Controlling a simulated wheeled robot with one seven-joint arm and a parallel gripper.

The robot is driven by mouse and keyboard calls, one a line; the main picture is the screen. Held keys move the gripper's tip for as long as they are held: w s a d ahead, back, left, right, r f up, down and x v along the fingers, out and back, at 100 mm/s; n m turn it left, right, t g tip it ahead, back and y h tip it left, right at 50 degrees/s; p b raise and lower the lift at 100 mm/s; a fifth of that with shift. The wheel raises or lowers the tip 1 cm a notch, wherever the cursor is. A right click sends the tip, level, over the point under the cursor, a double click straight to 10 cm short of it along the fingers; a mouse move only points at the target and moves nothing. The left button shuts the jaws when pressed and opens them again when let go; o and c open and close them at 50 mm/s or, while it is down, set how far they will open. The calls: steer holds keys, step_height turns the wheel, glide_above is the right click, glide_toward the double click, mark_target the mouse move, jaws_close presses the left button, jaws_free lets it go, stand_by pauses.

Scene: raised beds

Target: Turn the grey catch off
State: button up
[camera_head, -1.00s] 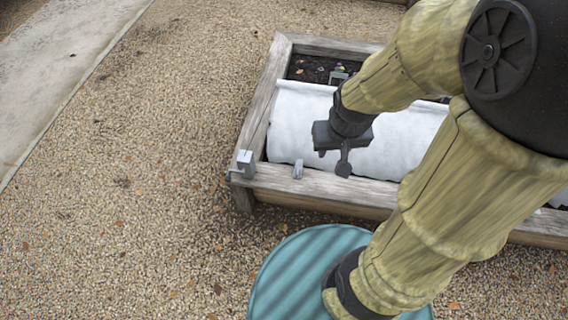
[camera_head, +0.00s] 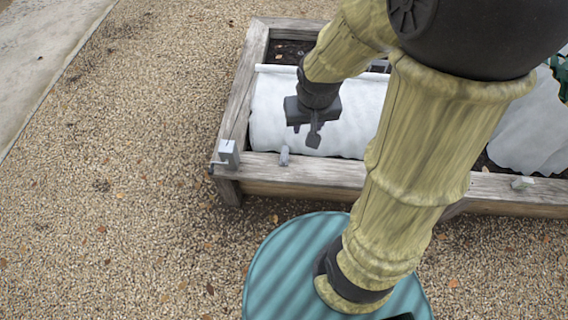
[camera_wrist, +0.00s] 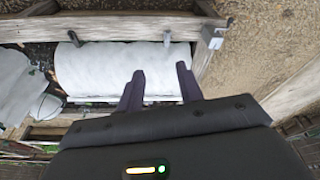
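A small grey upright catch (camera_head: 284,156) stands on the front rail of the raised bed, beside the white cover. It also shows near the top of the wrist view (camera_wrist: 167,38). A grey box (camera_head: 228,153) with a thin bent piece at its side sits on the rail's left corner; the wrist view shows it at top right (camera_wrist: 212,37). I cannot tell which of these fittings the task means. My gripper (camera_head: 306,130) hangs above the white cover, behind and right of the small catch, touching neither fitting. In the wrist view its two fingers (camera_wrist: 161,84) are apart with nothing between them.
The wooden bed frame (camera_head: 240,98) holds dark soil and a white cover (camera_head: 268,108). Another small fitting (camera_head: 522,182) sits farther right on the front rail. A green thing (camera_head: 562,78) shows at the right edge. Gravel left of the bed (camera_head: 110,180) is open.

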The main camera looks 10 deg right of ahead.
mark_target(284, 158)
steer(key=w+f+m+b, duration=0.1)
steer(key=w+f+b, duration=0.5)
steer(key=f+b, duration=0.5)
steer(key=w+a+f+m+t+b, duration=0.1)
steer(key=w+f+b, duration=0.5)
steer(key=f+b, duration=0.5)
steer(key=w+a+f+m+h+b, duration=0.1)
steer(key=w+f+b, duration=0.6)
steer(key=f+b, duration=0.4)
step_height(284, 158, down, 6)
steer(key=shift+a+f+t, duration=0.15)
steer(key=shift+t, duration=0.15)
steer(key=shift+w, duration=0.1)
steer(key=b+x, duration=0.7)
steer(key=x, duration=1)
steer(key=shift+f, duration=0.25)
jaws_close()
